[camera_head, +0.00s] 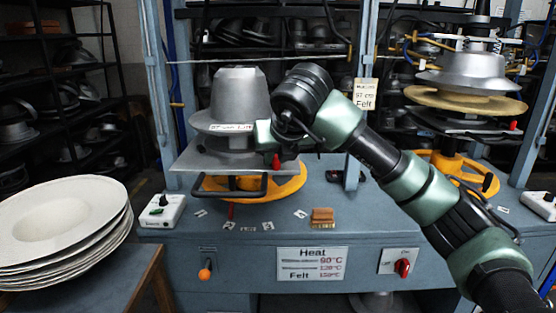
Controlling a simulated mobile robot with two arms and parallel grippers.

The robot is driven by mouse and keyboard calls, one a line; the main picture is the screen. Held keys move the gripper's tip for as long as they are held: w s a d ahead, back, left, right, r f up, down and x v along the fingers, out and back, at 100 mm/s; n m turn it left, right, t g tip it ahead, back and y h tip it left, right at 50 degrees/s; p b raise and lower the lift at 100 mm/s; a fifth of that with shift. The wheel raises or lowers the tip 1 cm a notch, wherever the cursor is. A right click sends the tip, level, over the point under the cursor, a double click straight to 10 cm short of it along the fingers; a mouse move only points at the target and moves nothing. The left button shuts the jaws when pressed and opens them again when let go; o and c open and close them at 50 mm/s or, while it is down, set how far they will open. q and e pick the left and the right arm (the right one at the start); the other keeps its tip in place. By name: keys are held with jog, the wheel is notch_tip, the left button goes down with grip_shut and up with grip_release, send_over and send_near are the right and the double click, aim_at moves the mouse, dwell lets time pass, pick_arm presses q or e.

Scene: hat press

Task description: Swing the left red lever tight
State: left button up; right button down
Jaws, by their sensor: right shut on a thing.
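The left press has a grey metal hat mould (238,95) on a flat grey plate (215,162). The left red lever (276,161) shows as a small red tip at the right side of this plate, just under my right gripper (276,143). My right gripper is shut on the lever; its fingers are dark and partly hidden by my wrist, so the exact hold is unclear. My right arm reaches in from the lower right. My left gripper is not in view.
A yellow ring (290,188) and a black handle (228,192) sit below the plate. A wooden brush (322,217) and small cards lie on the blue bench (380,215). White hat bodies (62,220) are stacked at left. A second press (466,75) stands at right, beyond my arm.

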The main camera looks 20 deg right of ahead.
dwell(0.3)
jog(key=c, duration=1.3)
grip_release()
jog(key=shift+a, duration=0.1)
jog(key=shift+r, duration=0.1)
jog(key=b+v, duration=0.1)
jog(key=v, duration=0.6)
jog(key=shift+s+a+r, duration=0.1)
jog(key=shift+s+r, duration=0.15)
jog(key=shift+s, duration=0.05)
